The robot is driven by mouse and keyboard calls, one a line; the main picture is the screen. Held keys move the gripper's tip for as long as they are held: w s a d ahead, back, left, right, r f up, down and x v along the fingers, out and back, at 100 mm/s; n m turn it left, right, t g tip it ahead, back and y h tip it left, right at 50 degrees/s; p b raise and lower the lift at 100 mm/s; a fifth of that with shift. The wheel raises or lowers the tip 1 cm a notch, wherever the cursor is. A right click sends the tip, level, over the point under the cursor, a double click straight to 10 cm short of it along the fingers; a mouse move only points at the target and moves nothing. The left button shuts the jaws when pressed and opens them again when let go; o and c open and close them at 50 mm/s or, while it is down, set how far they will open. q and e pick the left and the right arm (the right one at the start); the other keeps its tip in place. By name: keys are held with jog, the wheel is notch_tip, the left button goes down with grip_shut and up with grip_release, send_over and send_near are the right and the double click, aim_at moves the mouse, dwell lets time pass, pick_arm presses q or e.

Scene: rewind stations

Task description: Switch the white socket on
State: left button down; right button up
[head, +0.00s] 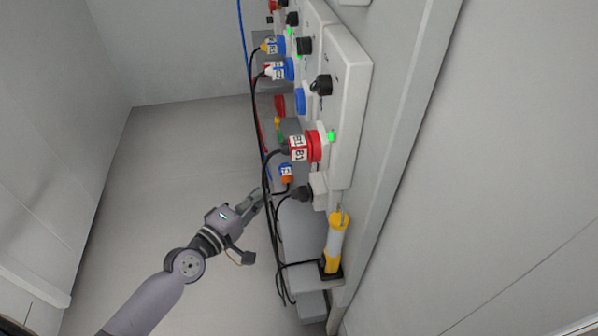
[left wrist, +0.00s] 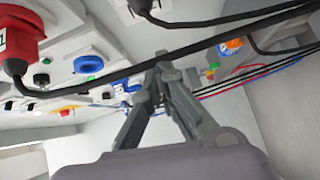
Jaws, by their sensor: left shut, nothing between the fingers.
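A small white socket (head: 319,186) sits low on the wall, below the nearest large white panel. A black plug (head: 300,194) with a black cable is at its left side. Its switch cannot be made out. My left gripper (head: 262,197) is shut and empty, left of the socket and apart from it, close to the hanging black cables. In the left wrist view the gripper's fingertips (left wrist: 163,60) meet, and the black plug (left wrist: 141,6) shows above them at the top edge. My right gripper is not in view.
Large white panels (head: 345,100) carry black knobs, green lights and coloured sockets. A red plug (head: 299,147) is in the nearest red socket. Black cables (head: 268,215) hang beside the gripper. A yellow-and-white lamp (head: 336,241) stands on a grey ledge (head: 310,278) below. The floor at left is clear.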

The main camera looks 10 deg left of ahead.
aim_at(314, 167)
pick_arm(q)
jog(key=s+d+x, duration=0.1)
jog(key=d+x, duration=0.1)
jog(key=x, duration=1)
jog(key=shift+w+d+f+p, duration=0.15)
jog(key=shift+d+p, duration=0.15)
jog(key=shift+d, duration=0.1)
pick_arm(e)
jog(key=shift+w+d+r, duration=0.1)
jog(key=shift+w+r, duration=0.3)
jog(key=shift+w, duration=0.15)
pick_arm(q)
jog(key=shift+w+d+f, duration=0.1)
jog(key=shift+d+f, duration=0.15)
jog(key=shift+d, duration=0.15)
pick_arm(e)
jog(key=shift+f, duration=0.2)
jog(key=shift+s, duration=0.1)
